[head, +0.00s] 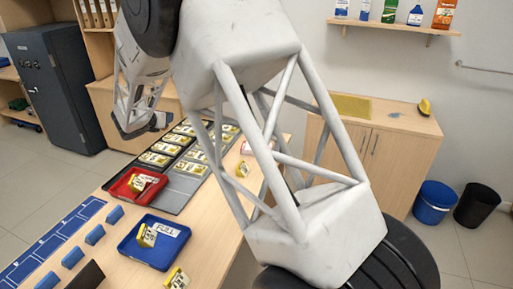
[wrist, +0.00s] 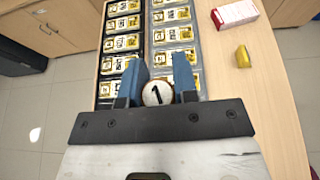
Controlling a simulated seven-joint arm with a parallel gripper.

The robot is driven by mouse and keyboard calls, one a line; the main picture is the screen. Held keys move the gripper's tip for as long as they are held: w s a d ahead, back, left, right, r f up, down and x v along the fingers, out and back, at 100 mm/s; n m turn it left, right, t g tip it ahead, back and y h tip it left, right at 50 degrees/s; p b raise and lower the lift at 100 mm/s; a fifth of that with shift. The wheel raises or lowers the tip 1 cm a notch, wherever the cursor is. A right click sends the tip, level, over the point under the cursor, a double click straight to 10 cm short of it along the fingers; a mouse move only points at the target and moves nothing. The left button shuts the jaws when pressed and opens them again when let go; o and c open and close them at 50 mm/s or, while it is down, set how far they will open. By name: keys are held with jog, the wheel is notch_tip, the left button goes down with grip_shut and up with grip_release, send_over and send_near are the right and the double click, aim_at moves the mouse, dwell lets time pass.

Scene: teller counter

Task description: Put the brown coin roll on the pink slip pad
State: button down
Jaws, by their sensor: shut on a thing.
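My gripper (wrist: 157,88) has its two blue fingers shut on a short round thing with a pale end face marked "1". This looks like the brown coin roll (wrist: 157,94), seen end-on, so its side is mostly hidden. In the head view my gripper (head: 158,122) is small, at the far end of the arm above the counter. A white-topped block with a red side (wrist: 235,13) lies at the upper right in the wrist view. I cannot tell whether it is the pink slip pad; no other pink pad shows clearly.
A dark tray with yellow-labelled compartments (wrist: 148,37) lies beneath my gripper. A yellow piece (wrist: 243,57) sits to its right on bare counter. In the head view, a red tray (head: 122,190) and blue tray (head: 135,250) stand nearer. My arm hides part of the counter.

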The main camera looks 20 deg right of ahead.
jog(key=s+d+m+g+h, duration=0.1)
jog(key=s+d+m+g, duration=0.15)
jog(key=d, duration=1.65)
jog(key=s+d+m+g+h, duration=0.15)
jog(key=s+d, duration=0.25)
jog(key=d, duration=1.5)
notch_tip(320, 180, down, 20)
jog(key=shift+s+a+n+t, duration=0.15)
jog(key=shift+s+n+t, duration=0.15)
jog(key=shift+t, duration=0.1)
jog(key=shift+w+r, duration=0.1)
jog(key=shift+w, duration=0.1)
jog(key=w+d, duration=0.1)
jog(key=w, duration=0.4)
jog(key=w+d+f, duration=0.1)
jog(key=w+d, duration=0.1)
jog(key=w, duration=0.3)
jog(key=w+d, duration=0.2)
jog(key=w, duration=0.3)
jog(key=shift+f, duration=0.25)
jog(key=shift+f, duration=0.1)
jog(key=shift+f, duration=1.65)
jog(key=shift+f, duration=0.15)
